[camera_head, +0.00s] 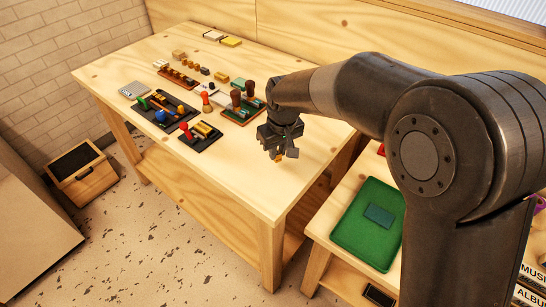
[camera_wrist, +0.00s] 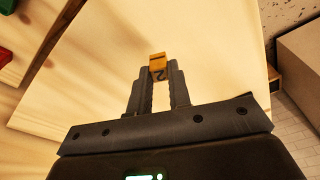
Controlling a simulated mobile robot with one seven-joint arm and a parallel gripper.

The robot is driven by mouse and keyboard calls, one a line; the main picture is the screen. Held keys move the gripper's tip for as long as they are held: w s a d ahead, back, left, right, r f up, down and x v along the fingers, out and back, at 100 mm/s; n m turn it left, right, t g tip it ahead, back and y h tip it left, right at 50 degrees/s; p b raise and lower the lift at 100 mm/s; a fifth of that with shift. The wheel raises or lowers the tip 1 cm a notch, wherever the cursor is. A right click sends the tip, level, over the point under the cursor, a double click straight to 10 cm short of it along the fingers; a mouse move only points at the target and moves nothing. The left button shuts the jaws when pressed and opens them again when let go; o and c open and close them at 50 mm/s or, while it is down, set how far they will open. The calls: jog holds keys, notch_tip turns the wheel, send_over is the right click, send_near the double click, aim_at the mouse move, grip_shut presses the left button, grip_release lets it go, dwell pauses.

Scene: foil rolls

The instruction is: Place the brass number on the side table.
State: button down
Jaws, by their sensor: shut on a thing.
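The brass number (camera_wrist: 157,62) is a small brass-yellow block with a dark figure on its face. My gripper (camera_wrist: 158,80) is shut on it, the block held between the fingertips. In the head view, my gripper (camera_head: 281,147) hangs over the right part of the large wooden table (camera_head: 240,178), and a bit of the brass number (camera_head: 277,157) shows under it. I cannot tell its exact height. A lower wooden table (camera_head: 322,226) stands to the right, possibly the side table, with a green tray (camera_head: 348,243) on it.
The large table's left and back hold several small coloured pieces on dark boards (camera_head: 168,110). Its front right is bare. A dark green block (camera_head: 379,215) lies in the green tray. A wooden box (camera_head: 84,180) stands on the floor at left.

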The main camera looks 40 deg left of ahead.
jog(key=shift+s+a+f, duration=0.2)
jog(key=shift+a+f, duration=0.2)
jog(key=shift+f, duration=1.9)
jog(key=c, duration=1.3)
grip_release()
jog(key=shift+f, duration=0.15)
jog(key=shift+c, duration=0.2)
notch_tip(320, 180, up, 12)
jog(key=d, duration=0.1)
jog(key=shift+s+d, duration=0.35)
